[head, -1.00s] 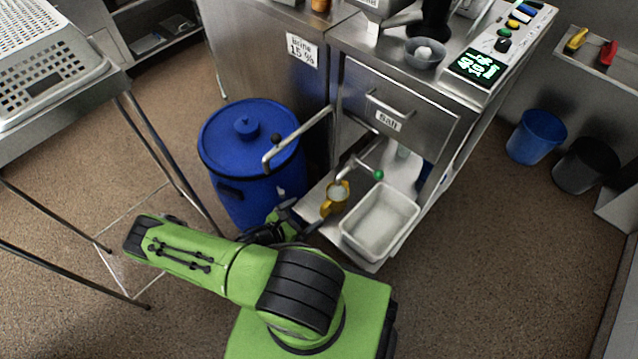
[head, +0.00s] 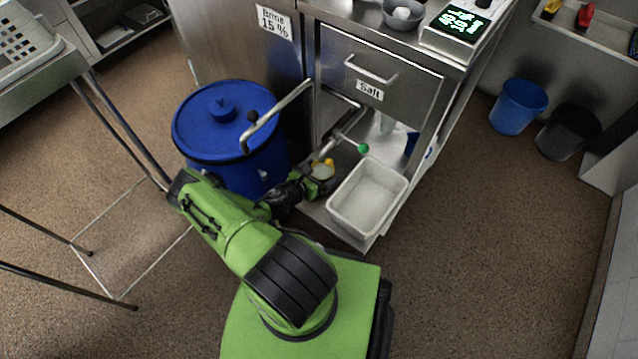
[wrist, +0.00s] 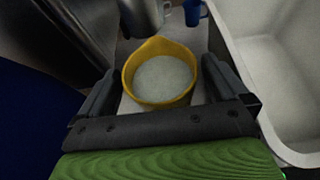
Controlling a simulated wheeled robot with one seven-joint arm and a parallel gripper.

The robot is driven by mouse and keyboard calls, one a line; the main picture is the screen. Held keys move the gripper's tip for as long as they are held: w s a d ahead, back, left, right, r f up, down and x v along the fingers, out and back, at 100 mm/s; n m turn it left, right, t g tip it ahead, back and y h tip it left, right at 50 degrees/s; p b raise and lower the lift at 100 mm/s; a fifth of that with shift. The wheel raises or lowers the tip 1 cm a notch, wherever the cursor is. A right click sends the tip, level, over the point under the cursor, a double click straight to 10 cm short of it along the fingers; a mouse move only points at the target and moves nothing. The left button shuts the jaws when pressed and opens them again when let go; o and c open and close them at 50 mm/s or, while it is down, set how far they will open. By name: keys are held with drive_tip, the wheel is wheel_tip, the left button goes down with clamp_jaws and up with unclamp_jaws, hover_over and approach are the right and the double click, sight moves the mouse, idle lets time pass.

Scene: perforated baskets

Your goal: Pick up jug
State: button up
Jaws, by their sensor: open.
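The jug is yellow with a pale whitish content. In the head view the jug (head: 329,163) stands on the low steel shelf under the salt drawer, partly hidden by my gripper (head: 318,186). In the wrist view the jug (wrist: 159,74) is upright, its rim facing me. My gripper (wrist: 160,95) is open, with one finger on each side of the jug. I cannot tell whether either finger touches it.
A white tub (head: 367,197) stands close on the right of the jug. A blue barrel (head: 226,135) stands to the left. The salt drawer (head: 375,75) and a tap with a green knob (head: 363,148) are above the shelf. A steel pipe (head: 277,115) reaches over the barrel.

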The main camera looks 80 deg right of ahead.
drive_tip(key=shift+r, duration=0.1)
drive_tip(key=c, duration=1.9)
drive_tip(key=shift+o, duration=0.2)
drive_tip(key=f+p+v, duration=0.1)
drive_tip(key=p+v, duration=0.1)
drive_tip(key=v, duration=0.7)
drive_tip(key=a+f+p+v, duration=0.1)
drive_tip(key=f+v, duration=0.1)
drive_tip(key=v, duration=0.7)
drive_tip(key=shift+w+f+p, duration=0.25)
drive_tip(key=shift+w+p, duration=0.1)
